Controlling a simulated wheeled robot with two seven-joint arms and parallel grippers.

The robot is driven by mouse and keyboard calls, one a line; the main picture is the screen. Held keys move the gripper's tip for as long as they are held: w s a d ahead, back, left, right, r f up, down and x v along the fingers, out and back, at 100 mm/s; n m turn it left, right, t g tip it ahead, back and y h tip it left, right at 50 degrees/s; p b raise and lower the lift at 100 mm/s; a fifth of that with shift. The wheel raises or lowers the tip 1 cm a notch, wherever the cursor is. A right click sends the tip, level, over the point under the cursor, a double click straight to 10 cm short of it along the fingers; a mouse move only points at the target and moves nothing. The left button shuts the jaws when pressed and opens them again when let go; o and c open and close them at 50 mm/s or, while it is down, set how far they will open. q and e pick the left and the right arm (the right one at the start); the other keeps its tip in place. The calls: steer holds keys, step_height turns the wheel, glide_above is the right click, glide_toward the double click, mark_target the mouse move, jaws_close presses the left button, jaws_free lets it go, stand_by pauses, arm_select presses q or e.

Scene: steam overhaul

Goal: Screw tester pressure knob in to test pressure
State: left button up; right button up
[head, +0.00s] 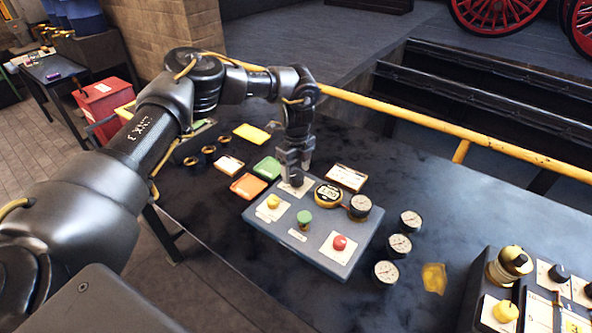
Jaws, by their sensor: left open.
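A grey-blue box (318,252), which looks like the tester, sits on the dark table. On its top are a yellow knob (273,201), a green knob (304,217), a red knob (340,242), a round yellow-rimmed display (328,195) and a dial gauge (360,205). My left gripper (296,178) points down, open, over the box's far left corner, at a white label plate (297,187). Its fingers hide what stands on that plate; I cannot tell whether they touch a knob there. Which knob sets pressure cannot be read. My right gripper is not in view.
Several loose dial gauges (399,245) and a yellow piece (433,278) lie right of the box. A second device (492,285) with yellow knobs stands at the right edge. Coloured blocks, such as an orange one (248,186), lie left. A yellow rail (400,112) runs behind the table.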

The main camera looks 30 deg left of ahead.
arm_select(q)
steer(key=shift+f, duration=0.85)
steer(key=shift+c, duration=0.5)
steer(key=c, duration=0.9)
